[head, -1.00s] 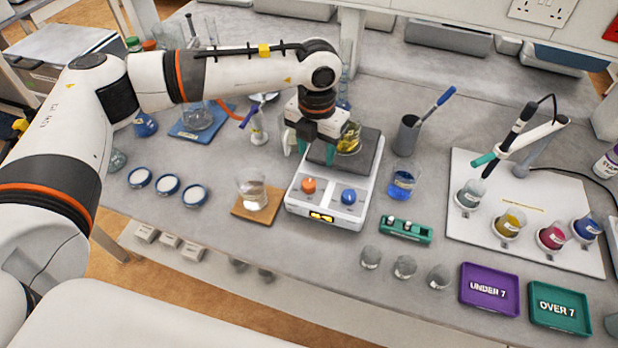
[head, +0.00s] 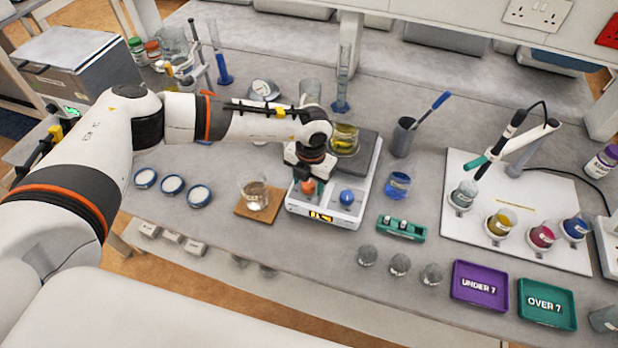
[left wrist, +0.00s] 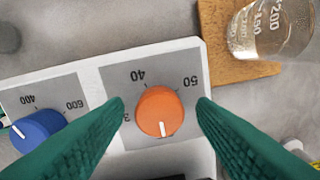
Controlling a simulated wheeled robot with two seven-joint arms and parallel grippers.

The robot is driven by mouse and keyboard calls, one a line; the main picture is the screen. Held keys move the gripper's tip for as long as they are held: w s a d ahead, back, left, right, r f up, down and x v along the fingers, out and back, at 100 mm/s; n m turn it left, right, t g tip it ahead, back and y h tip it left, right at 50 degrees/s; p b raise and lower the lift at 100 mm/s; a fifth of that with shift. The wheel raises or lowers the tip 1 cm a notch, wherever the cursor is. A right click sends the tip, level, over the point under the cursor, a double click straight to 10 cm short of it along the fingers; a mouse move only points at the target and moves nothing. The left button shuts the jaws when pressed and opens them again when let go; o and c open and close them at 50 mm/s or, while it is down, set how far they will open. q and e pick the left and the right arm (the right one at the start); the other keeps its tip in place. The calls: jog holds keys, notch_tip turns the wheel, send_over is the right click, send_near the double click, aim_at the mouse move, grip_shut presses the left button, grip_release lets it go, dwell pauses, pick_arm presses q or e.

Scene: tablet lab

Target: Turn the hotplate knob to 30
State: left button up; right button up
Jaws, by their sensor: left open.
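The white hotplate (head: 333,216) stands on the bench with a beaker of yellow liquid (head: 344,139) on its dark top. Its orange knob (head: 309,187) is on the left of the front panel and the blue knob (head: 347,197) on the right. My left gripper (head: 308,190) is over the orange knob. In the left wrist view the open green fingers (left wrist: 160,112) stand on either side of the orange knob (left wrist: 158,105), with small gaps. Its white mark points to the bottom of that picture. Upside-down 40 and 50 show; a 3 is partly hidden by a finger.
A beaker of clear liquid (head: 254,194) stands on a brown mat (head: 243,209) just left of the hotplate. Several small glass vessels stand near the front edge.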

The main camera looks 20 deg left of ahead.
aim_at(308, 186)
pick_arm(q)
jog(key=c, duration=1)
jog(key=shift+f+m+b, duration=0.15)
jog(key=shift+m+b, duration=0.45)
jog(key=shift+b, duration=0.35)
jog(key=m+b, duration=1.1)
jog(key=b, duration=0.2)
jog(key=shift+t+b, duration=0.3)
jog(key=shift+b, duration=0.1)
jog(key=shift+r+m+b, duration=0.2)
jog(key=shift+m+b, duration=1.45)
jog(key=shift+m, duration=0.25)
jog(key=o, duration=1)
notch_tip(308, 186, up, 12)
jog(key=b, duration=0.2)
jog(key=shift+s, duration=0.3)
